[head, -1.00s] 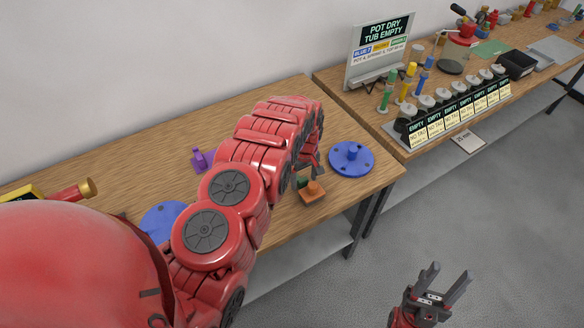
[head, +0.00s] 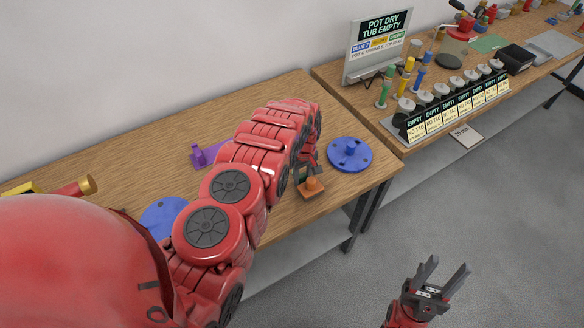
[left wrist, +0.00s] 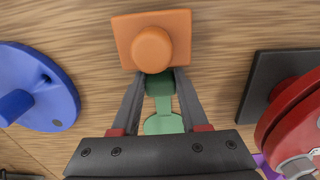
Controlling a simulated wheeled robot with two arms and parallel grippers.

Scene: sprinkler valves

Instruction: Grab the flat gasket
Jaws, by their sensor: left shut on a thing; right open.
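My left gripper (left wrist: 160,105) is low over the wooden table and shut on a green piece (left wrist: 163,122). The piece has a dark green upright part between the fingers and a paler, flat rounded part below it. I cannot tell for certain whether it is the flat gasket. In the head view my arm hides most of this gripper. An orange square plate with a round knob (left wrist: 151,40) lies just beyond the fingertips; it also shows in the head view (head: 311,190). My right gripper (head: 439,278) is open and empty over the floor.
A blue disc with a knob (head: 349,155) lies near the table's right end; another blue disc (head: 160,216) is partly hidden by my arm. A purple part (head: 198,156) lies behind the arm. A red part on a black plate (left wrist: 290,105) is close on the right.

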